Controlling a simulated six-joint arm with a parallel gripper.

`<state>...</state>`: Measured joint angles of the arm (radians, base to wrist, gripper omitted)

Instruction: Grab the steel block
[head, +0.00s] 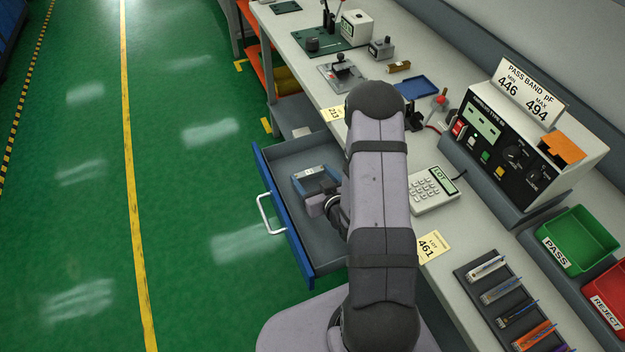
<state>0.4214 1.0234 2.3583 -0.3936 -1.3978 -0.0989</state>
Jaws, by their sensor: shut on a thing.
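My gripper (320,204) is inside the open drawer, low over its floor, and is shut on a grey block that I take to be the steel block. My gripper and wrist hide most of the block, so its full shape and whether it touches the drawer floor cannot be told. The drawer (278,160) has a grey inside, a blue front and a white handle. A grey and blue item (312,178) lies in it just beyond my gripper.
My arm crosses above the bench and drawer edge. A keypad device (432,190), a test box (500,150), a green PASS bin (580,240), a red REJECT bin (610,292) and a rack of strips (505,300) stand on the right. The green floor at left is clear.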

